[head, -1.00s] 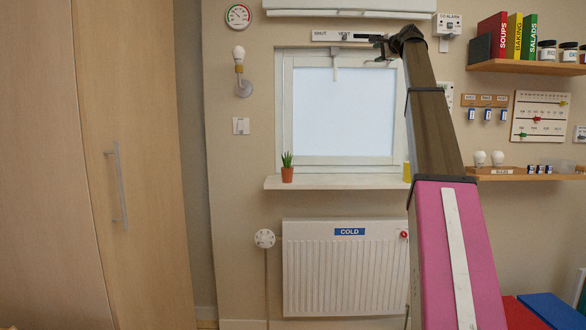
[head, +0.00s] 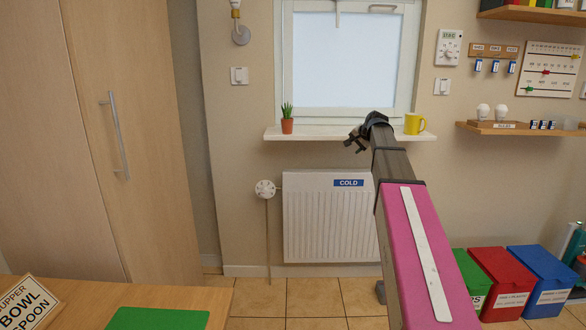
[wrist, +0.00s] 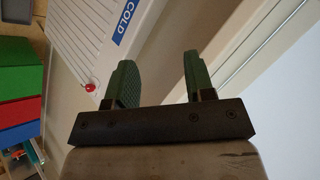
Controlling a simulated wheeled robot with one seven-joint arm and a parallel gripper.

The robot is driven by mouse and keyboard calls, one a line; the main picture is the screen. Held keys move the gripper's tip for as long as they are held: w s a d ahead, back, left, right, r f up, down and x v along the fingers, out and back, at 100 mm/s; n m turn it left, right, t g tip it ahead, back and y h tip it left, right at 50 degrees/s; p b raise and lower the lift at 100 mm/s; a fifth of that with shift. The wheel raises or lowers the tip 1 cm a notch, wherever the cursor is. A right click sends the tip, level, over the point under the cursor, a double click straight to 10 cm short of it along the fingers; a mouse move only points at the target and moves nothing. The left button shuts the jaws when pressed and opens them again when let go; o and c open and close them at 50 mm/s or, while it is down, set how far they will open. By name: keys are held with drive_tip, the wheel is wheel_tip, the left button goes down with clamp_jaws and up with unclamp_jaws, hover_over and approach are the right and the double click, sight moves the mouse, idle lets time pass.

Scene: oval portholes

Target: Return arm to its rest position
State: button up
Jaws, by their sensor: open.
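My gripper (head: 357,140) is at the end of my pink and dark arm, in front of the wall below the windowsill in the head view. In the wrist view my gripper (wrist: 158,80) shows two green-padded fingers spread apart with nothing between them. The arm stretches forward from the lower right of the head view.
The white windowsill (head: 345,133) holds a potted cactus (head: 287,122) and a yellow mug (head: 414,124). Below is a radiator (head: 325,218) marked COLD. Green, red (head: 500,280) and blue bins stand right of the arm. A wooden table (head: 180,297) is at lower left. A cupboard (head: 95,130) stands left.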

drive_tip(key=s+a+f+n+g+h, duration=0.1)
drive_tip(key=s+a+f+n+g, duration=0.2)
drive_tip(key=s+f, duration=1.2)
drive_tip(key=s+a+f+n+g+h, duration=0.1)
drive_tip(key=s+a+f+n+g, duration=0.2)
drive_tip(key=s+f, duration=1.15)
drive_tip(key=s+a+f+n+g+h, duration=0.1)
drive_tip(key=s+f+n+g, duration=0.1)
drive_tip(key=s+f, duration=0.7)
wheel_tip(320, 180, down, 3)
drive_tip(key=shift+a+r+h, duration=0.15)
drive_tip(key=shift+a+h, duration=0.05)
drive_tip(key=shift+h, duration=0.1)
